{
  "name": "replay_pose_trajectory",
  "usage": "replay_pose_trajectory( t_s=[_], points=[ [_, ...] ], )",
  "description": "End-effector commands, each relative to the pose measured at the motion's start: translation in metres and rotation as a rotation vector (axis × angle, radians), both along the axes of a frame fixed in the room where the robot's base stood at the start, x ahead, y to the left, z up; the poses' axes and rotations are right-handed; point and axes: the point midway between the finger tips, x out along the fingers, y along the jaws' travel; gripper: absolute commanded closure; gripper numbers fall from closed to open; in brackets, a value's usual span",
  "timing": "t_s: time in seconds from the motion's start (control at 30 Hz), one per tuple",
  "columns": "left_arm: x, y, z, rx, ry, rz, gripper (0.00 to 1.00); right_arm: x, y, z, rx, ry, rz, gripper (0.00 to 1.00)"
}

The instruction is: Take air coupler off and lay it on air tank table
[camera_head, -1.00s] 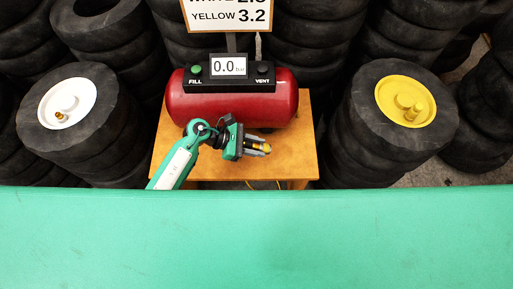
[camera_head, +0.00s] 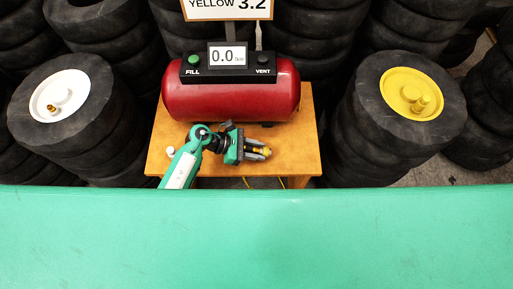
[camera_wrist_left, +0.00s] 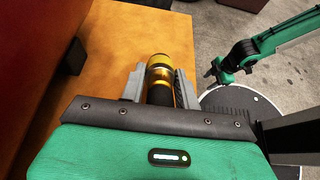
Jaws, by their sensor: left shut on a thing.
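The air coupler (camera_wrist_left: 160,82) is a brass-gold cylinder with a black rear part. My left gripper (camera_head: 259,151) is shut on it, with one grey finger on each side in the left wrist view. The coupler (camera_head: 257,151) lies over the front right of the wooden air tank table (camera_head: 222,172). I cannot tell whether it touches the top. The table also fills the left of the wrist view (camera_wrist_left: 112,55). My right gripper (camera_wrist_left: 221,71) shows small at the wrist view's upper right, apart from the coupler; its finger state is unclear.
The red air tank (camera_head: 230,100) with its FILL and VENT panel stands at the table's back. A small white object (camera_head: 170,150) lies at the table's left. Tire stacks with a white hub (camera_head: 60,96) and a yellow hub (camera_head: 411,94) flank it. A yellow hose (camera_head: 247,183) hangs in front.

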Motion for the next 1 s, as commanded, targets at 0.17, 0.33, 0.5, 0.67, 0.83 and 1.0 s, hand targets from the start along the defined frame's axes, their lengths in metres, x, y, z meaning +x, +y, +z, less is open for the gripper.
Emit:
replay_pose_trajectory(
  t_s=[0.17, 0.33, 0.5, 0.67, 0.83, 1.0],
  points=[
    [0.0, 0.0, -0.003, -0.001, 0.0, 0.001, 1.0, 0.003, 0.001, 0.002, 0.0, 0.0, -0.001, 0.54],
    [0.0, 0.0, -0.003, -0.001, 0.0, 0.001, 1.0, 0.004, 0.001, 0.003, 0.0, 0.0, -0.001, 0.54],
    [0.0, 0.0, -0.003, -0.001, 0.0, 0.0, 0.51, 0.004, 0.001, 0.003, 0.0, 0.0, 0.0, 0.54],
    [0.0, 0.0, -0.003, -0.001, 0.0, 0.0, 0.43, 0.004, 0.001, 0.003, 0.0, 0.0, 0.0, 0.54],
    [0.0, 0.001, -0.003, 0.0, 0.001, 0.0, 0.43, 0.004, 0.001, 0.002, 0.0, 0.0, 0.0, 0.54],
    [0.0, 0.012, 0.001, 0.001, 0.0, 0.001, 0.43, 0.004, 0.001, 0.001, -0.001, 0.003, 0.0, 0.54]
  ],
)
